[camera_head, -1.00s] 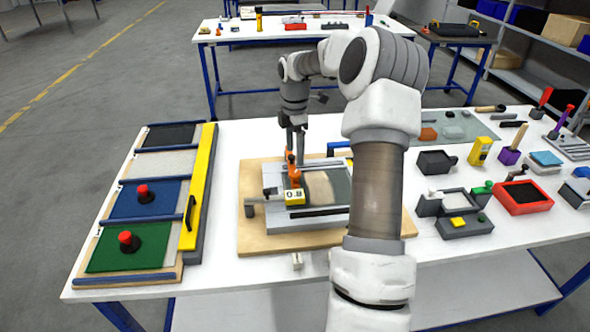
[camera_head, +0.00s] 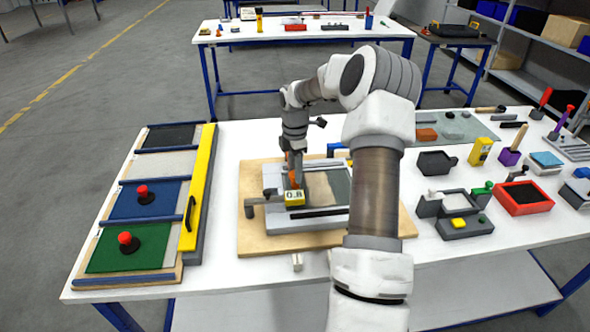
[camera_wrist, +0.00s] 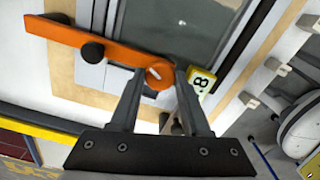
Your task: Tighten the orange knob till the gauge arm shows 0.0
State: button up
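The orange knob (camera_wrist: 158,76) is a round disc with a white mark, at the end of a long orange arm (camera_wrist: 90,40) in the wrist view. My gripper (camera_wrist: 160,72) has its two fingers apart, one on each side of the knob; firm contact cannot be made out. In the head view my gripper (camera_head: 294,165) points down over the orange part (camera_head: 294,180). The yellow gauge box (camera_head: 294,198) reads about 0.8; part of its display (camera_wrist: 202,82) shows an 8 in the wrist view.
The grey fixture (camera_head: 320,222) sits on a wooden board (camera_head: 255,240). A yellow bar with a black handle (camera_head: 198,190) and coloured panels with red knobs (camera_head: 128,240) stand to the left. A red tray (camera_head: 523,198) and several small parts lie to the right.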

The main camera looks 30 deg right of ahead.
grip_shut()
jog(key=shift+m, duration=0.3)
